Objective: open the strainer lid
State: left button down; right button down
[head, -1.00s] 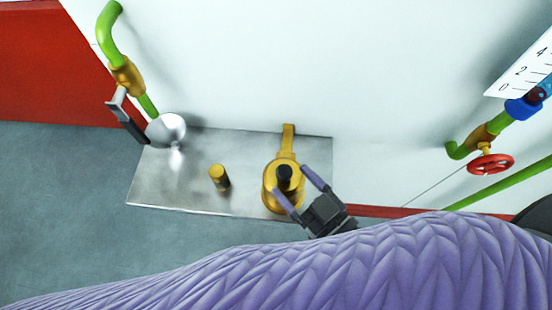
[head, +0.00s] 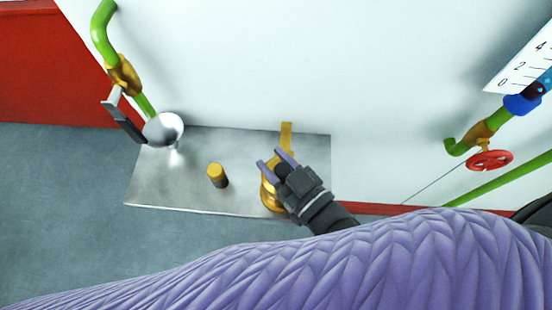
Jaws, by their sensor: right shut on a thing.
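The strainer is a round brass-coloured body (head: 268,196) on a metal plate, with a flat brass arm (head: 286,134) reaching back towards the white wall. Its lid has a dark knob (head: 281,171), now mostly covered by my right gripper. My right gripper (head: 271,159) has purple fingers and comes in from the lower right over the strainer. Its fingers lie on either side of the knob and are shut on it. The lid's edge is largely hidden under the gripper, and I cannot tell whether it is raised. My left gripper is not in view.
A green pipe with a grey-handled valve (head: 123,72) is at upper left. A red handwheel (head: 489,161) sits at right. A white wall stands behind.

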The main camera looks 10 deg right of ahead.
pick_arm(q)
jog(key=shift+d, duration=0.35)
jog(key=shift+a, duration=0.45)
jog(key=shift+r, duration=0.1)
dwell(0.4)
